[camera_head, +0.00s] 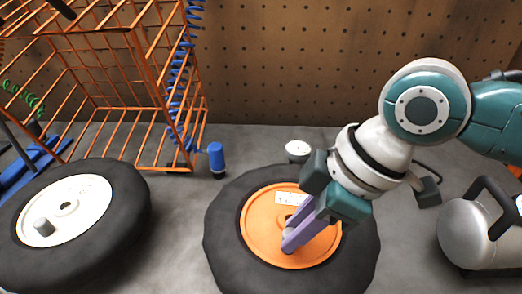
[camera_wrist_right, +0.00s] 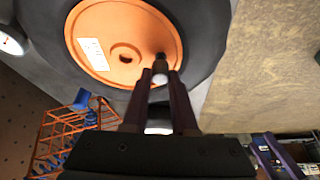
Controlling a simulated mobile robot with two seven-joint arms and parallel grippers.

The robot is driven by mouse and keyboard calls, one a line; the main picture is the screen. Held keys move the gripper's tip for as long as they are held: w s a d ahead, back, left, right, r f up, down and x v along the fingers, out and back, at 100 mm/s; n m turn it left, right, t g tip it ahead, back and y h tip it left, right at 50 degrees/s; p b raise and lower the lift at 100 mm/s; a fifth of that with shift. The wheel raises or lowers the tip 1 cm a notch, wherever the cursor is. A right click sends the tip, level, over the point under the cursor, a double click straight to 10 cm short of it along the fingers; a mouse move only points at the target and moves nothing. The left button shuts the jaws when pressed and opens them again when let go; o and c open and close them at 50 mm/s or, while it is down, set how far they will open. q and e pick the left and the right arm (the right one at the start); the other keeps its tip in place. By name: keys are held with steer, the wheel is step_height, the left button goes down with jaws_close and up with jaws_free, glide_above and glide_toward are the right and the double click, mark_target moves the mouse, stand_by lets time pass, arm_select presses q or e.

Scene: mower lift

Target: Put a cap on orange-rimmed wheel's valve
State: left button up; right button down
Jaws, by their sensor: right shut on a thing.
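The orange-rimmed wheel (camera_head: 262,222) lies flat on the grey floor, with a black tire, a white label and a centre hole. My right gripper (camera_head: 291,242) reaches down over its rim with purple fingers. In the right wrist view, the fingers (camera_wrist_right: 159,80) are shut on a small pale cap (camera_wrist_right: 158,81). A dark valve (camera_wrist_right: 161,60) on the orange rim appears right at the fingertips, in line with the cap. I cannot tell whether cap and valve touch. My left gripper is not in view.
A white-rimmed wheel (camera_head: 90,200) with a grey stub lies at the left. An orange wire rack (camera_head: 125,112) stands behind it. A blue cylinder (camera_head: 216,158) and a round white-faced gauge (camera_head: 298,149) stand behind the orange-rimmed wheel. A silver tank (camera_head: 478,235) is at the right.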

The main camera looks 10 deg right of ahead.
steer(key=shift+f+b, duration=0.4)
steer(key=shift+f, duration=0.3)
steer(key=shift+c, duration=1.5)
jaws_free()
steer(key=shift+r, duration=0.15)
steer(key=shift+r+p, duration=1.45)
steer(key=shift+p, duration=0.35)
steer(key=shift+r+p, duration=2.2)
steer(key=shift+p, duration=0.15)
